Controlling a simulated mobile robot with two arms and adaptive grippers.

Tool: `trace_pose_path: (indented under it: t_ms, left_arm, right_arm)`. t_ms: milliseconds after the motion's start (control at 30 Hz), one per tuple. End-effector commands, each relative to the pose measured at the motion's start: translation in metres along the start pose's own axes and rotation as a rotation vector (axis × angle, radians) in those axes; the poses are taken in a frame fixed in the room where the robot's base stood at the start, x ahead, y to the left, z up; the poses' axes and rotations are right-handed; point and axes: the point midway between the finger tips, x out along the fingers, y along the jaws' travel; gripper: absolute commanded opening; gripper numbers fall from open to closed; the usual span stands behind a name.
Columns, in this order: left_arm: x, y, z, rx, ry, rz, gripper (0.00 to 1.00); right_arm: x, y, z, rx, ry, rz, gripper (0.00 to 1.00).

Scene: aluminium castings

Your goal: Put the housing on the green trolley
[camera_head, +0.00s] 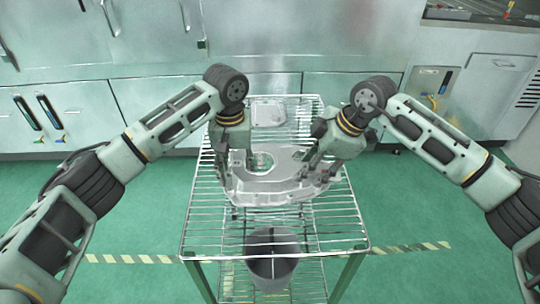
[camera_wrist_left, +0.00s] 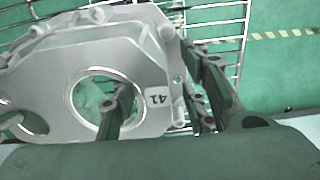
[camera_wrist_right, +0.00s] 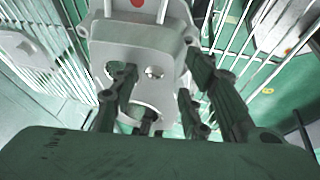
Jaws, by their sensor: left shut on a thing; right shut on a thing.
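The housing (camera_head: 270,189) is a pale grey metal casting with round openings, seen over the wire top of the green trolley (camera_head: 205,215). My left gripper (camera_head: 236,172) is shut on its left end. My right gripper (camera_head: 316,168) is shut on its right end. In the left wrist view the housing (camera_wrist_left: 60,75) shows a large round hole and a label reading 41, with fingers at the hole and edge. In the right wrist view the housing (camera_wrist_right: 140,45) shows a red mark. I cannot tell whether it touches the wire shelf or hangs just above it.
A smaller pale casting (camera_head: 268,112) lies at the far end of the trolley top. A grey bin (camera_head: 273,262) stands below the wire top. Metal cabinets (camera_head: 300,50) line the back. Green floor with striped tape (camera_head: 130,259) is clear on both sides.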

Motion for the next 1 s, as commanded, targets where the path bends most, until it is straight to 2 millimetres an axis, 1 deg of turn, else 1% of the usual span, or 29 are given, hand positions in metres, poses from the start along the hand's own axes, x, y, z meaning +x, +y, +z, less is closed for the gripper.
trace_pose_path:
  t_ms: [33,233,267,433,467,767,867,1000]
  left_arm:
    - [0.004,0.005,0.004,0.021,-0.009,0.007,0.0]
    - [0.016,0.005,0.004,0.021,-0.009,0.007,0.0]
    - [0.014,0.004,0.004,0.021,-0.01,0.005,0.43]
    - [0.013,0.003,0.003,0.014,-0.008,0.005,0.58]
    - [0.013,0.003,0.003,0.013,-0.008,0.004,0.59]
    - [0.012,0.002,0.002,0.007,-0.005,0.004,0.59]
    - [0.004,0.002,0.001,0.007,-0.004,0.004,0.59]
    - [-0.019,0.002,0.001,0.007,-0.002,0.005,0.59]
  right_arm:
    - [0.002,0.005,0.002,0.002,0.003,0.019,0.0]
    - [0.013,0.003,0.006,0.002,0.003,0.019,0.0]
    - [0.011,0.003,0.006,0.003,0.0,0.016,0.45]
    - [0.011,0.001,0.005,0.002,0.0,0.011,0.59]
    - [0.011,0.001,0.005,0.001,0.0,0.01,0.61]
    - [0.012,-0.001,0.005,0.0,0.0,0.006,0.61]
    - [0.012,-0.001,0.005,0.0,0.0,0.005,0.61]
    - [0.012,-0.001,0.005,0.0,0.0,0.005,0.61]
